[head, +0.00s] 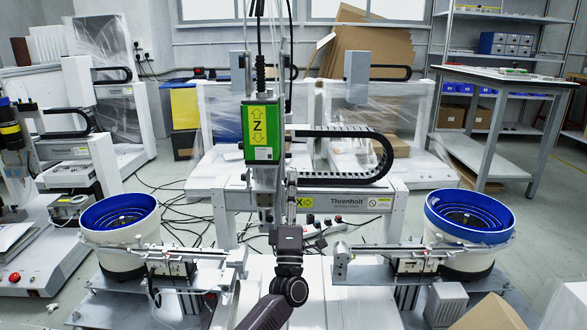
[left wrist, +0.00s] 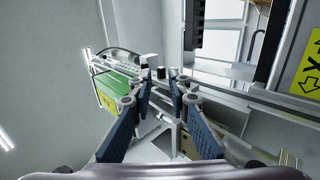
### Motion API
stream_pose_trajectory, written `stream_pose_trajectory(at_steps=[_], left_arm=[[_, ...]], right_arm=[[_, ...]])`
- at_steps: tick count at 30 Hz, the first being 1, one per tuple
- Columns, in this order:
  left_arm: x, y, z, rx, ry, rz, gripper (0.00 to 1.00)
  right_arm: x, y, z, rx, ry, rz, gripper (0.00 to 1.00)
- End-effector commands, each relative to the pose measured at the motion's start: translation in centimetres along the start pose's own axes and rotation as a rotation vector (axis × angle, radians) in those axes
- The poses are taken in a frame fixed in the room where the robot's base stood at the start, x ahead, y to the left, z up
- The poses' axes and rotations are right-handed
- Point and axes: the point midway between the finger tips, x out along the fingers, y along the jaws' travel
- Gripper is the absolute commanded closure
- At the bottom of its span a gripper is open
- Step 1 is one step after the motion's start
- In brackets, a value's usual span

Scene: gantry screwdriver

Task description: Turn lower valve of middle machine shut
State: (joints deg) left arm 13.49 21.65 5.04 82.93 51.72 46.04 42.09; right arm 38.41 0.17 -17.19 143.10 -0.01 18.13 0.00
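The middle machine (head: 345,203) is a white gantry with a green Z-axis block (head: 260,128) and a grey X beam. My left gripper (head: 291,190) reaches up from below, in front of this block's lower end. In the left wrist view, the gripper (left wrist: 162,88) has its two blue-padded fingers apart, with a gap between the tips. The green block (left wrist: 118,92) is to the left there. Small dark knob-like parts (left wrist: 160,73) show just beyond the tips; I cannot tell whether one is the lower valve. In the head view the gripper hides that spot. My right gripper is not seen.
Feeder bowls with blue rims stand left (head: 120,215) and right (head: 468,216) of the machine, with linear tracks toward the middle. A black cable chain (head: 375,150) loops right of the block. Cables lie on the floor.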

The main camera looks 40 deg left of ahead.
Motion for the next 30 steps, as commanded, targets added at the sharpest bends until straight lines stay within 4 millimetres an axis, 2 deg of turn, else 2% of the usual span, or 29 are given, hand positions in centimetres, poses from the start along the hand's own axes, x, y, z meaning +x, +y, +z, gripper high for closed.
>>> stream_pose_trajectory(at_steps=[15, 20, 27, 30], left_arm=[[6.8, -0.3, -0.2, -0.003, 0.004, -0.001, 0.83], [7.7, -0.2, -0.2, -0.001, 0.003, -0.003, 0.83], [7.8, -0.2, -0.2, -0.001, 0.002, -0.003, 0.83], [7.7, -0.2, -0.2, -0.001, 0.002, -0.003, 0.94]], right_arm=[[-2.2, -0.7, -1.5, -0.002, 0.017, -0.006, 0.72], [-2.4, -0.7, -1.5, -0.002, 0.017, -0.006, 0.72], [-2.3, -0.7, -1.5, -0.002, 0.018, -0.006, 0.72], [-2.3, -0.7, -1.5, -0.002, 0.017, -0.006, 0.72]])
